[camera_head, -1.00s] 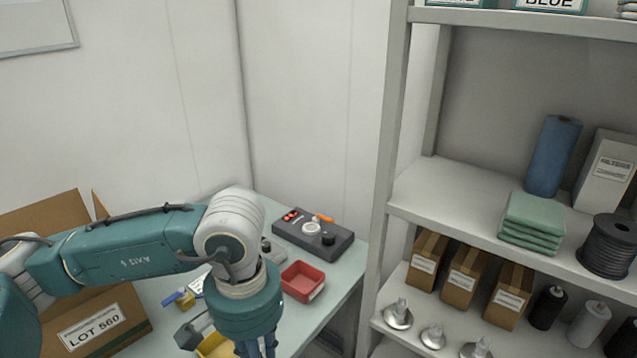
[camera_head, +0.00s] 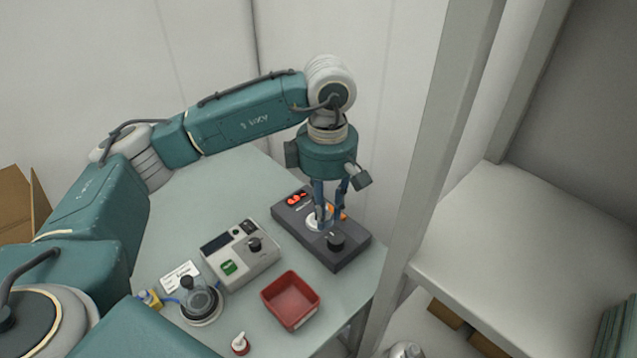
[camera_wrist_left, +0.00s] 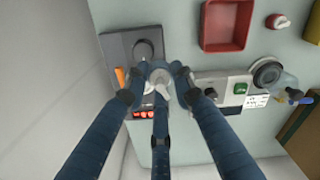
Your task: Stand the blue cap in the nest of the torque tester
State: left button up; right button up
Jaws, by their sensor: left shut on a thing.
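The torque tester (camera_head: 343,257) is a dark grey box with red lit digits and a black knob, near the table's far right corner. Its pale round nest (camera_head: 313,221) shows partly behind my fingers. My left gripper (camera_head: 326,222) points down over the nest, its blue fingers closed together on something. In the left wrist view the fingertips (camera_wrist_left: 160,85) meet around a small pale round part above the tester (camera_wrist_left: 118,48). The blue cap cannot be told apart from the blue fingers, and whether it touches the nest is unclear. My right gripper is out of view.
A grey instrument box (camera_head: 259,272) with a green button stands left of the tester. A red tray (camera_head: 290,320) is in front. A shelf post (camera_head: 440,150) rises close on the right.

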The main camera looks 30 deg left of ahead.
pick_arm(q)
jog(key=w+a+f+n+b, duration=0.1)
jog(key=w+a+f+n, duration=0.1)
jog(key=n, duration=0.4)
jog(key=w+a+f+n+b, duration=0.1)
jog(key=w+f+n, duration=0.1)
jog(key=n, duration=0.4)
jog(key=w+a+f+n+b, duration=0.1)
jog(key=w+a+f+n, duration=0.1)
jog(key=n, duration=0.4)
jog(key=shift+w+a+f, duration=0.3)
jog(key=shift+w+f, duration=0.15)
jog(key=shift+f, duration=0.25)
jog(key=shift+f+b, duration=0.55)
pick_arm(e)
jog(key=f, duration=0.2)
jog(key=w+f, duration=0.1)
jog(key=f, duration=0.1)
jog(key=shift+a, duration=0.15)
pick_arm(q)
jog(key=shift+f, duration=0.25)
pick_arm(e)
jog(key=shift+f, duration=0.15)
pick_arm(q)
jog(key=shift+f+b, duration=0.3)
jog(key=shift+b, duration=0.05)
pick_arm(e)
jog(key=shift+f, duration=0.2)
